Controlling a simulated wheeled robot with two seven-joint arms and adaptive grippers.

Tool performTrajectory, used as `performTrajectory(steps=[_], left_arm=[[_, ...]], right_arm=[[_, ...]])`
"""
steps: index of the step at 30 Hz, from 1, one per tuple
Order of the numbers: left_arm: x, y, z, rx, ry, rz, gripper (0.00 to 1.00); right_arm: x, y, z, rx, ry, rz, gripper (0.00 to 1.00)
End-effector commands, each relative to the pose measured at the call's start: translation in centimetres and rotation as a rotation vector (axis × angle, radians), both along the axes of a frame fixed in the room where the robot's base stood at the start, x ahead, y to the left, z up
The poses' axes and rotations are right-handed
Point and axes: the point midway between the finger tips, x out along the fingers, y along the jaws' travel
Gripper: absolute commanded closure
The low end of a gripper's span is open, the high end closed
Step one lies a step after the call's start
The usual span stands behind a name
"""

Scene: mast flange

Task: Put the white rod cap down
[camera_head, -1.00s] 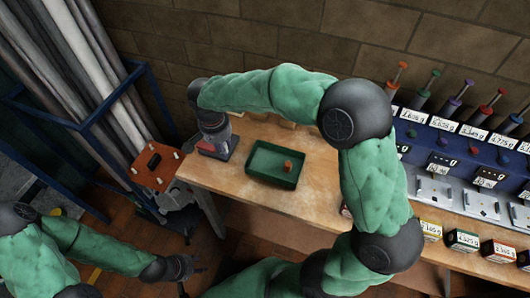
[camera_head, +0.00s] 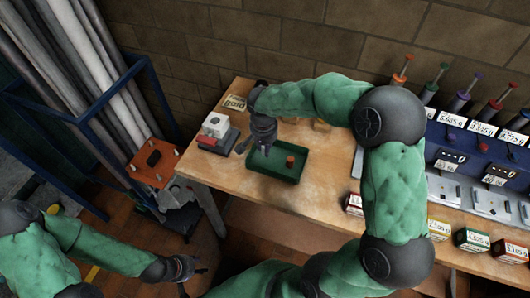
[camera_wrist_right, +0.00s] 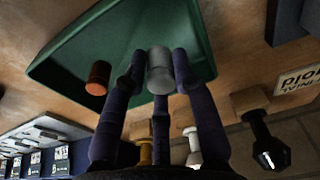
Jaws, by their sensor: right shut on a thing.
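The white rod cap (camera_wrist_right: 160,74) is held between the dark fingers of my right gripper (camera_wrist_right: 156,80) in the right wrist view. It is over the inside of the green tray (camera_wrist_right: 195,20); whether it touches the floor of the tray I cannot tell. In the head view my right gripper (camera_head: 264,143) points down at the left part of the tray (camera_head: 283,178) and hides the cap. An orange cap (camera_head: 290,161) stands in the tray, to the right of the gripper; it also shows in the wrist view (camera_wrist_right: 98,77). My left gripper (camera_head: 184,270) is open and empty, low at the left, away from the table.
A white block (camera_head: 216,124) sits on a red and dark device left of the tray. A small sign (camera_head: 235,102) lies behind it. A blue rack with knobbed rods and scales (camera_head: 470,150) fills the right side. Bare tabletop (camera_head: 225,185) shows in front of the tray.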

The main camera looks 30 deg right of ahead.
Motion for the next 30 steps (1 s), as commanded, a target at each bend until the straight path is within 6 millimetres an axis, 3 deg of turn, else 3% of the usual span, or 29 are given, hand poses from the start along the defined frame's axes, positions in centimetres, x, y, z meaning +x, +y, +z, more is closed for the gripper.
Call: performTrajectory(steps=[3, 6, 17, 18, 21, 30], left_arm=[[0.0, 0.0, -0.7, 0.000, 0.000, 0.000, 0.60], [0.0, 0.0, -1.0, 0.000, 0.000, 0.000, 0.60], [0.0, 0.0, -1.2, 0.000, 0.000, 0.000, 0.60], [0.0, 0.0, -1.2, 0.000, 0.000, 0.000, 0.60], [0.0, 0.0, -1.1, 0.000, 0.000, 0.000, 0.60], [0.0, 0.0, -1.1, 0.000, 0.000, 0.000, 0.60]], right_arm=[[-0.1, 0.0, -2.1, 0.000, 0.003, 0.001, 0.94], [0.0, 0.1, -3.0, 0.001, 0.002, 0.001, 0.94], [0.0, 0.1, -3.3, 0.001, 0.001, 0.000, 0.94], [0.0, 0.1, -3.4, 0.001, 0.001, 0.000, 0.69], [0.0, 0.1, -3.3, 0.001, 0.001, 0.000, 0.48], [0.0, 0.1, -3.2, 0.001, 0.001, 0.000, 0.48]])
